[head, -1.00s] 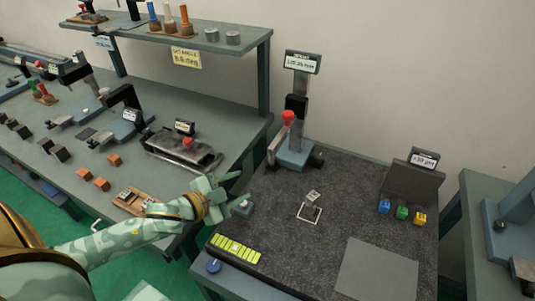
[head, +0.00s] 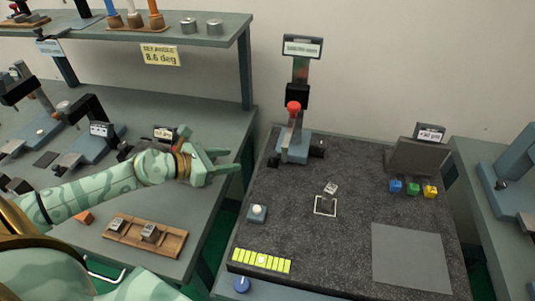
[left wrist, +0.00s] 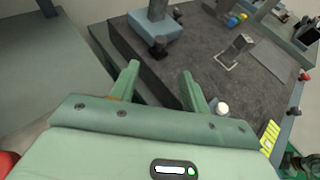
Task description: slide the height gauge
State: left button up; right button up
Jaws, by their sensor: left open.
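The height gauge (head: 297,110) stands upright at the back left of the dark granite plate (head: 300,245). It has a blue base, a dark slider with a red ball knob (head: 293,107) and a display on top. My left gripper (head: 234,160) is open and empty, left of the gauge and apart from it, with its fingers pointing right. In the left wrist view the open fingers (left wrist: 160,72) show with nothing between them, and the gauge's blue base (left wrist: 154,30) lies beyond them at the top. The gauge's upper part is cut off there. My right gripper is not in view.
A small metal block (head: 330,188) stands by a white square outline on the plate. A white-topped button (head: 257,213) sits at the plate's left. Blue, green and yellow pieces (head: 413,188) and a dark display block (head: 415,158) are at right. A left bench holds instruments and a wooden tray (head: 172,240).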

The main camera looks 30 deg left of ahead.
aim_at(271, 155)
pick_arm(q)
jog(key=b+x, duration=0.1)
jog(key=x, duration=1.2)
jog(key=shift+d+b, duration=0.1)
jog(key=shift+b, duration=0.25)
jog(key=shift+w+d+f, duration=0.1)
jog(key=shift+w+d, duration=0.1)
jog(key=shift+w, duration=0.15)
jog(key=shift+d, duration=0.1)
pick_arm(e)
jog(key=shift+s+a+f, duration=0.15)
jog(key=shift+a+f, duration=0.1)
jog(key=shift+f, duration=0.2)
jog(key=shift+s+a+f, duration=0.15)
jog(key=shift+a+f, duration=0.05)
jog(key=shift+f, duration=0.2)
